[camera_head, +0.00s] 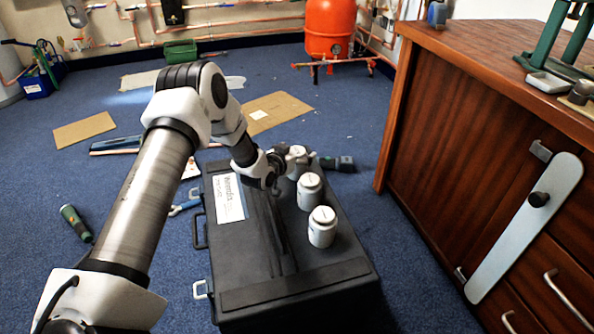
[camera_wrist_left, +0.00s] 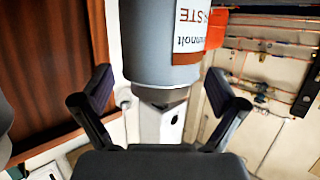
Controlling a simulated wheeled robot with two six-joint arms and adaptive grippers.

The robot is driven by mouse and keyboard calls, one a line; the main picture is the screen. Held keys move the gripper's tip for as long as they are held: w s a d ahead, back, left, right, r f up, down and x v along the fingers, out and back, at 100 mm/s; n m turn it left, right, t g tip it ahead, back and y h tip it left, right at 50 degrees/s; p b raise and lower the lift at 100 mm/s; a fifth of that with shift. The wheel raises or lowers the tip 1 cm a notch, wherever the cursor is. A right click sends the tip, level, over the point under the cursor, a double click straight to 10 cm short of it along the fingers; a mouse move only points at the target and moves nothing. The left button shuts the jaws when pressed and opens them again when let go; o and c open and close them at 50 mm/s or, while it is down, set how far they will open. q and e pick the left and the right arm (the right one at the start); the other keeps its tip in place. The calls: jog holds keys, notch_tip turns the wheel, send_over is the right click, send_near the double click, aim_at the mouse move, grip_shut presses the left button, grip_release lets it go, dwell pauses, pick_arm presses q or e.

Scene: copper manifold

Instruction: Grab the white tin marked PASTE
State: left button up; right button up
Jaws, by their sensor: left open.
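Three white tins stand in a row on a black case (camera_head: 232,275) in the head view: a near one (camera_head: 322,229), a middle one (camera_head: 309,193) and a far one (camera_head: 298,153), partly hidden by my arm. My left gripper (camera_head: 277,167) is beside the far and middle tins, low over the case. In the left wrist view, a tin (camera_wrist_left: 158,45) with a label reading "STE" upside down is ahead, between the lines of my open, empty fingers (camera_wrist_left: 160,108). I cannot tell which of the three it is. My right gripper is not in view.
A wooden cabinet (camera_head: 445,130) stands close on the right. A green and black tool (camera_head: 338,163) lies beyond the tins. A green-handled tool (camera_head: 76,223) and cardboard sheets (camera_head: 84,131) lie on the blue carpet. An orange tank (camera_head: 330,27) stands at the back.

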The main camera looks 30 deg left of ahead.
pick_arm(q)
jog(key=shift+r, duration=0.15)
jog(key=shift+c, duration=0.4)
jog(key=c, duration=1.4)
